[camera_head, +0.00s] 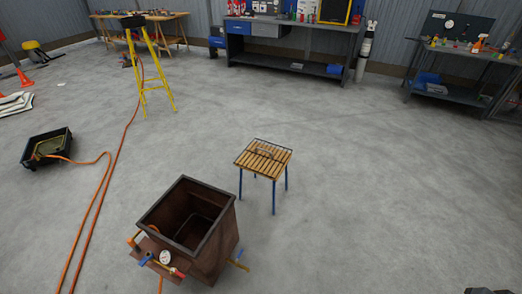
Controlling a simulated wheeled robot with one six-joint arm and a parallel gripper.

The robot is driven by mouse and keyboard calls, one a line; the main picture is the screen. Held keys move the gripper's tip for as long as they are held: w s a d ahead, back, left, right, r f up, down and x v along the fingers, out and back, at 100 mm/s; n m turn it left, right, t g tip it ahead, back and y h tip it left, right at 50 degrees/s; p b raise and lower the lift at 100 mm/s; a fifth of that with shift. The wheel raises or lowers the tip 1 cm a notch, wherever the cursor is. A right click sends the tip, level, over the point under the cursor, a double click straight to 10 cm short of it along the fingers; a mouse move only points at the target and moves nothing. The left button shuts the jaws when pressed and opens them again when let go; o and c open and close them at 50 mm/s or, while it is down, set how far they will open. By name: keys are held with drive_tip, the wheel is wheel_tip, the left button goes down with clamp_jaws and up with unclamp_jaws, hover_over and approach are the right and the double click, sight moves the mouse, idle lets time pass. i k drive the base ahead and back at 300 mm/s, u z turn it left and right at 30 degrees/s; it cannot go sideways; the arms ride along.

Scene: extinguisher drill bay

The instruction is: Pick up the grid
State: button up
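A dark wire grid (270,151) lies on top of a small stool (254,168) with a wooden slatted top and blue legs, near the middle of the camera_head view. The grid appears to lie flat, with a small raised part near its middle, possibly a handle. Nothing touches the grid from above. My gripper cannot be made out; only a dark shape shows at the bottom right edge, and I cannot tell what it is.
An open rusty box (205,250) with a gauge and valves stands in front of the stool, to its left. An orange hose (103,205) runs along the left floor by a black tray (64,137). A yellow stepladder (152,75) stands behind. Floor right of the stool is clear.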

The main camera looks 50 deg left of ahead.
sight(264, 153)
drive_tip(key=u, duration=0.35)
drive_tip(key=i, duration=2.25)
drive_tip(key=u, duration=1.35)
drive_tip(key=i, duration=1.2)
drive_tip(key=u, duration=1.6)
drive_tip(key=i, duration=0.55)
drive_tip(key=u, duration=0.4)
